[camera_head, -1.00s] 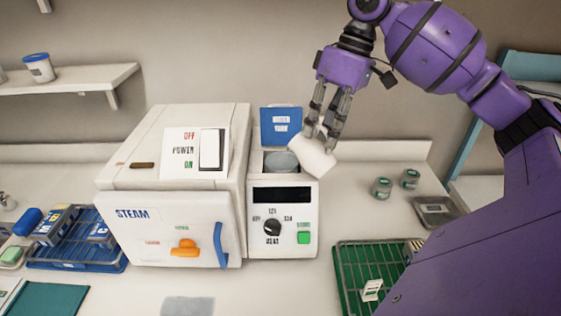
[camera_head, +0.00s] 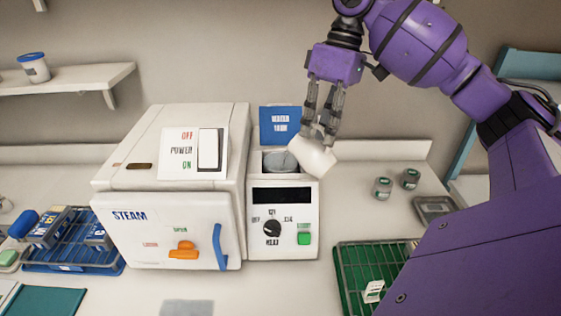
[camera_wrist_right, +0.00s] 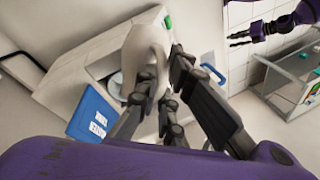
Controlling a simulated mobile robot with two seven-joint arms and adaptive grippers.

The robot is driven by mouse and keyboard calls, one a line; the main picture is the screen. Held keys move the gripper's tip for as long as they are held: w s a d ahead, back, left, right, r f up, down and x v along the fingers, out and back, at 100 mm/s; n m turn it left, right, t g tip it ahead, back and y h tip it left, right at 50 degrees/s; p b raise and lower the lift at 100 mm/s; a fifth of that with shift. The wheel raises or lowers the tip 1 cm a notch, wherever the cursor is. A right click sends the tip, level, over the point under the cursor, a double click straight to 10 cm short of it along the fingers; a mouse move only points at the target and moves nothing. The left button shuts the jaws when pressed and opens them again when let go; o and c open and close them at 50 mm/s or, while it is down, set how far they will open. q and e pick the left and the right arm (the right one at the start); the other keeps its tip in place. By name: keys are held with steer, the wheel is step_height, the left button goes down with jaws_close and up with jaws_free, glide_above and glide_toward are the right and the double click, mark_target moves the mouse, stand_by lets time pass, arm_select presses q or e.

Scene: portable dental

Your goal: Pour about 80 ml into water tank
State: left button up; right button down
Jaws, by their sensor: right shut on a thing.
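A plain white cup (camera_head: 315,158) is tilted at the right edge of the water tank opening (camera_head: 281,161), on top of the small white unit. My right gripper (camera_head: 322,130) is shut on the cup from above. In the right wrist view the cup (camera_wrist_right: 146,55) sits between the dark fingers (camera_wrist_right: 160,95). The tank's blue lid (camera_head: 281,126) stands open behind the opening. The cup's inside and any liquid or stream are hidden. My left gripper (camera_wrist_right: 238,39) shows small at the upper right of the right wrist view, away from the cup.
A white steam unit (camera_head: 168,205) stands left of the tank unit. Two small jars (camera_head: 383,187) and a grey device (camera_head: 435,209) are to the right. A green rack (camera_head: 350,285) is at front right, a blue rack (camera_head: 75,252) at left.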

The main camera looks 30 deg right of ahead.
steer(key=shift+w, duration=0.1)
steer(key=shift+r, duration=0.3)
steer(key=shift+w+a+f+g, duration=0.1)
steer(key=shift+w+f+g, duration=0.05)
steer(key=shift+f+g, duration=0.15)
steer(key=shift+r, duration=0.25)
